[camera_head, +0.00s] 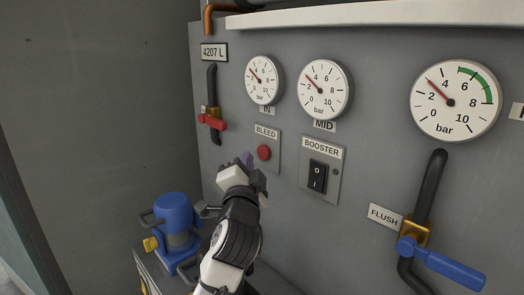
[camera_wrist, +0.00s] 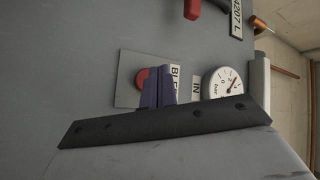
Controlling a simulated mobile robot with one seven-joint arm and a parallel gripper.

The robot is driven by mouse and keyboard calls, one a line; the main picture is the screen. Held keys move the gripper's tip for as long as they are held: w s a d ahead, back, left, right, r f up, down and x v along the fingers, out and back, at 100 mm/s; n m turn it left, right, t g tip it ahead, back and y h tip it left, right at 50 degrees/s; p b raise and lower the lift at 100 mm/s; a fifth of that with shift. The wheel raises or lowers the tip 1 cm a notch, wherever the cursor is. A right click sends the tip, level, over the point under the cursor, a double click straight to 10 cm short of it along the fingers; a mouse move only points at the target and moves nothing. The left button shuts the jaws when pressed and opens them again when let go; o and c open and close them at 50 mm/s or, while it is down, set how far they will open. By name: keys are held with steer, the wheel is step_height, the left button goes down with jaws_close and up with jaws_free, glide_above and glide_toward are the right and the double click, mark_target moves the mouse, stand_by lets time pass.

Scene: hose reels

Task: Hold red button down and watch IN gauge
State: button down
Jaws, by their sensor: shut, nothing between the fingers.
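The round red button (camera_head: 264,152) sits on a small grey plate labelled BLEED on the panel. My gripper (camera_head: 248,161) is shut and empty, with its purple fingertips just left of the button in the head view. In the wrist view, the fingertips (camera_wrist: 158,88) cover part of the red button (camera_wrist: 141,77). I cannot tell whether they touch it. The white IN gauge (camera_head: 264,80) is above the button, its red needle between 2 and 4 bar. The gauge also shows in the wrist view (camera_wrist: 221,84), partly hidden behind the dark gripper bar.
The BOOSTER switch (camera_head: 318,177) is right of the button, below the MID gauge (camera_head: 325,89). A red-handled valve (camera_head: 212,122) is at left, and a blue FLUSH lever (camera_head: 441,264) is at lower right. A blue pump-like unit (camera_head: 174,218) stands left of my arm.

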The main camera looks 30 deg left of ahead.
mark_target(259, 150)
steer(key=shift+w+d, duration=0.25)
steer(key=shift+w, duration=0.4)
stand_by(1.6)
steer(key=shift+w+d, duration=0.15)
steer(key=shift+w, duration=0.25)
steer(key=shift+w+d, duration=0.2)
steer(key=shift+w, duration=0.35)
stand_by(2.1)
steer(key=shift+s, duration=0.1)
stand_by(1.2)
steer(key=shift+s+a+b, duration=0.35)
steer(key=shift+s+b, duration=0.05)
steer(key=shift+s, duration=0.45)
steer(key=shift+s+a+b, duration=0.25)
steer(key=shift+s, duration=0.55)
steer(key=shift+s+a+b, duration=0.2)
steer(key=shift+s+a, duration=0.1)
steer(key=shift+s, duration=0.45)
steer(key=shift+s+a+b, duration=0.25)
steer(key=shift+s, duration=0.55)
